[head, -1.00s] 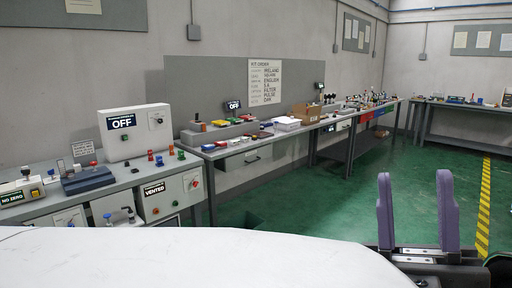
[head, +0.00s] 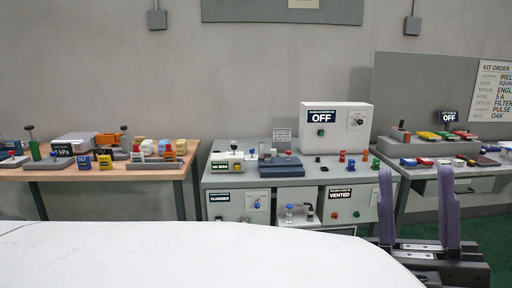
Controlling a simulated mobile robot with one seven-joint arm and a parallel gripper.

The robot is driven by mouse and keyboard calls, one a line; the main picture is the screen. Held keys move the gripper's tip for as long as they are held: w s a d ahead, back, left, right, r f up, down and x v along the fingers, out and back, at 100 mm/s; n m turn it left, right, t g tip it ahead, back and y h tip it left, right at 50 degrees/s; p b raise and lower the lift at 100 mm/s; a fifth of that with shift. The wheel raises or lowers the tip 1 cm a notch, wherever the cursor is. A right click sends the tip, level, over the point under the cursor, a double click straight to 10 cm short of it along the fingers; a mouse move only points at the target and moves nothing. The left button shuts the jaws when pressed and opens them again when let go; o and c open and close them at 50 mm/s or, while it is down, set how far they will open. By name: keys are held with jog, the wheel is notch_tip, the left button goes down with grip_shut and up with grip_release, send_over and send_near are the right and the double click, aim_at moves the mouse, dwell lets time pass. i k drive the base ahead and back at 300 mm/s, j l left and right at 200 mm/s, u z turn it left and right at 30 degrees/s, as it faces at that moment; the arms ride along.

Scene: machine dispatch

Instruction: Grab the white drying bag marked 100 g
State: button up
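I cannot make out a white drying bag marked 100 g; any such label is too small to read here. Several small white, yellow and orange items (head: 164,147) stand on the wooden-topped table (head: 60,174) at the left, and I cannot tell whether one is the bag. My gripper (head: 416,175) shows at the lower right with its two purple fingers upright and wide apart. It is open and empty, well short of the benches.
A grey bench (head: 225,180) in the middle carries a white box reading OFF (head: 337,128) and a blue-grey block (head: 281,168). Another bench (head: 409,172) at the right holds coloured items. Green floor (head: 415,231) shows at the right.

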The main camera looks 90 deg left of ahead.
aim_at(146, 146)
jog(key=u, duration=2.8)
jog(key=i+u, duration=0.35)
jog(key=i+l+u, duration=0.2)
jog(key=u, duration=0.15)
jog(key=i+l, duration=0.25)
jog(key=i, duration=0.1)
